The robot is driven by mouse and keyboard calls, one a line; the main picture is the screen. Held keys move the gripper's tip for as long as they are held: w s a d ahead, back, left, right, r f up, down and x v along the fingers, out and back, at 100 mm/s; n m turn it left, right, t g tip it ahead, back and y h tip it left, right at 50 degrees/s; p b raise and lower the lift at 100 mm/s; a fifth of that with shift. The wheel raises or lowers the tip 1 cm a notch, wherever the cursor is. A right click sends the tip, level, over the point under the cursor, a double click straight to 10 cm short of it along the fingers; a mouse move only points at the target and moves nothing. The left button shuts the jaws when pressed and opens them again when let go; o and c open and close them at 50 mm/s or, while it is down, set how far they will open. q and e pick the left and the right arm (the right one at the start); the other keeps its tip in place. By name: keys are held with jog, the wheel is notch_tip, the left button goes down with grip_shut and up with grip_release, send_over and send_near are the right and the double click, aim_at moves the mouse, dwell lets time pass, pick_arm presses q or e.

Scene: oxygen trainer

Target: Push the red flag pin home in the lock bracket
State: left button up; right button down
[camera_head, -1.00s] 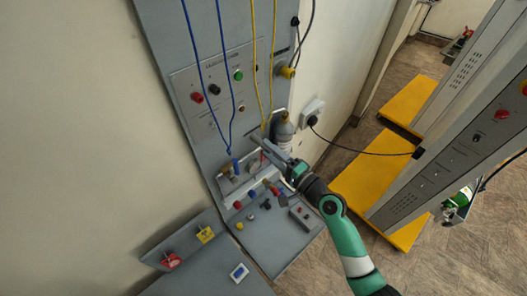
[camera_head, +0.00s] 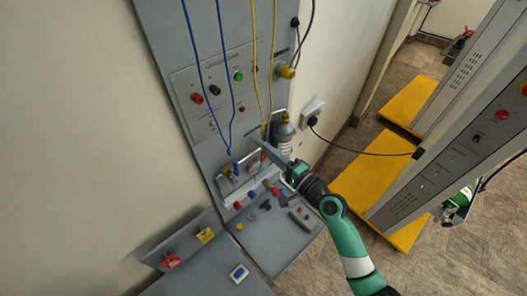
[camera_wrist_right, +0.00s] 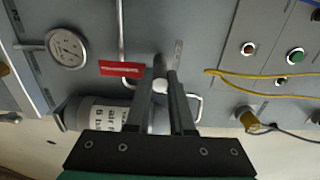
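The red flag (camera_wrist_right: 122,69) of the pin shows in the right wrist view, left of my right fingertips. My right gripper (camera_wrist_right: 163,72) reaches towards the panel with its two fingers close together and a narrow gap between them. A small white round part (camera_wrist_right: 160,86) shows in that gap; I cannot tell whether the fingers grip it. A light grey upright plate, perhaps the lock bracket (camera_wrist_right: 178,52), is just beyond the fingertips. The pin's shaft is hidden. In the head view my right gripper (camera_head: 271,154) is at the lower panel. My left gripper is not in view.
A grey bottle with a brass top (camera_head: 284,130) stands close to the right gripper. A round gauge (camera_wrist_right: 66,48) and bent metal tubing are near it in the wrist view. Blue and yellow hoses hang in front of the panel. Small fittings lie on the grey shelf (camera_head: 275,258).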

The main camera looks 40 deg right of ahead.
jog(key=shift+s, duration=0.1)
jog(key=s, duration=0.7)
jog(key=shift+s+d+p, duration=0.15)
jog(key=shift+s+p, duration=0.2)
jog(key=shift+s, duration=0.05)
dwell(1.0)
